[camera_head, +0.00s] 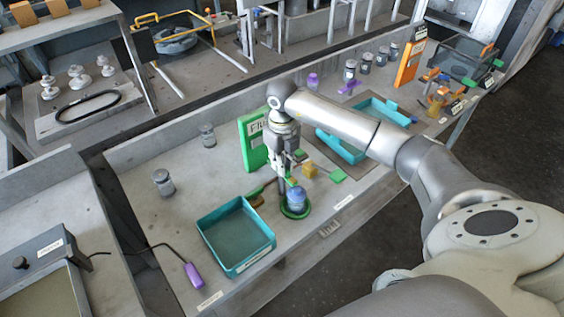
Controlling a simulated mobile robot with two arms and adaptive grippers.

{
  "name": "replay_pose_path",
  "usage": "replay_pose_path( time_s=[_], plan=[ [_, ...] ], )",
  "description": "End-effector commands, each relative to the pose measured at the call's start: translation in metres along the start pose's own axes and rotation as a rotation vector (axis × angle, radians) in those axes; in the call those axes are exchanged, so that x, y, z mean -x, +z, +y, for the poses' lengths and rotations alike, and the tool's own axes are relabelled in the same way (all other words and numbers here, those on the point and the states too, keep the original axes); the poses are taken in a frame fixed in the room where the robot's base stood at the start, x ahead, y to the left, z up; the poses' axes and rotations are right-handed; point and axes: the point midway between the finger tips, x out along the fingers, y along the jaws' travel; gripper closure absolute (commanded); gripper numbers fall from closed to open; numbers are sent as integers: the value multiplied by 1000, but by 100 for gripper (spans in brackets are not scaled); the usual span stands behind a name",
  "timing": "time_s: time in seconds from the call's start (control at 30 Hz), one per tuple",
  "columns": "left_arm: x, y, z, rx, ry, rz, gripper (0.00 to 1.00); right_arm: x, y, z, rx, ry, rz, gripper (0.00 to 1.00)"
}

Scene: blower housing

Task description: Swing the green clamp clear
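My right gripper (291,183) points down at the front bench, just behind and above a blue jar-like piece (297,200). That piece stands in a green ring (296,213) on the bench. A green flat tab (338,175) sticks out to the right of the gripper beside a yellow block (309,170). A short green bar (256,192) shows to its left. I cannot tell which green part is the clamp. My gripper hides part of this spot, and its fingers are too small to read. My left gripper is out of view.
A teal tray (238,268) lies left of the ring, and another teal tray (346,150) lies behind my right arm. A green sign panel (253,146) stands behind the gripper. Grey jars (164,182) and a purple-handled tool (194,275) are further left. An orange panel (410,63) stands at the right.

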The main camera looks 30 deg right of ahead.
Motion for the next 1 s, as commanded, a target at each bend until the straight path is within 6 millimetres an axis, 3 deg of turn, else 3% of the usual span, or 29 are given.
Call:
replay_pose_path(
  time_s=[0.47, 1.0],
  plan=[
    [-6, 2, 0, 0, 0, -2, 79, -1, 0, 0, 47, -2, -2, 100],
    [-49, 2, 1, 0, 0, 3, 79, -3, 1, -1, 470, -3, -4, 100]
  ],
)
